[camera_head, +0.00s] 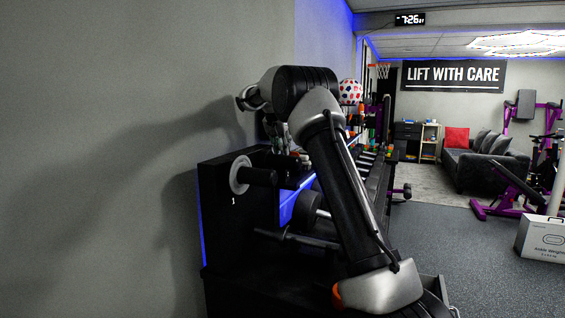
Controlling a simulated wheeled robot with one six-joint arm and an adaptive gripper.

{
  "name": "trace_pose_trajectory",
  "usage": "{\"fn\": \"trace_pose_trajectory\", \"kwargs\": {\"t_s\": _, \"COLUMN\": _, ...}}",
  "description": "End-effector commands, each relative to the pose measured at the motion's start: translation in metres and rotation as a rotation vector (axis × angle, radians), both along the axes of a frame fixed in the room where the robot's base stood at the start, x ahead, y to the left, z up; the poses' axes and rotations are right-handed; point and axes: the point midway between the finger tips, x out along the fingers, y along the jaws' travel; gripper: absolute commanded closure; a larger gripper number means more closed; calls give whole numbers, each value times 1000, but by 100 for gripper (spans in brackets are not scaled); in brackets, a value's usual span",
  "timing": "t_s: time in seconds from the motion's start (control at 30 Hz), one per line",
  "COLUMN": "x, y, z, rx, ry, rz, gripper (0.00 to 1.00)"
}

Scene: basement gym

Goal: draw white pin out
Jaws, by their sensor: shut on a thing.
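My gripper (283,142) hangs pointing down over the top of a black rack (225,188), partly hidden behind my own arm. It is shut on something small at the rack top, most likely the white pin. The pin itself is hidden or too small to make out, so I cannot tell whether it is still seated or lifted. The rack's near end panel carries a small white "1". A grey disc with a black peg (258,177) sticks out from it.
A grey wall stands close on the left. Dumbbells (312,212) lie on the rack's shelf under blue light. A white box (540,238) stands at the right, with open floor (460,265) between.

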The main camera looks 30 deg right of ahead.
Motion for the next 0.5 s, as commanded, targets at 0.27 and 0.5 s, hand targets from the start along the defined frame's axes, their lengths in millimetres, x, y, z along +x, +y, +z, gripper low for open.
{"fn": "trace_pose_trajectory", "kwargs": {"t_s": 0.27, "x": 0, "y": 0, "z": 20, "rx": 0, "ry": -3, "rz": 1, "gripper": 100}}
{"fn": "trace_pose_trajectory", "kwargs": {"t_s": 0.5, "x": 1, "y": 0, "z": 36, "rx": 0, "ry": -4, "rz": 1, "gripper": 100}}
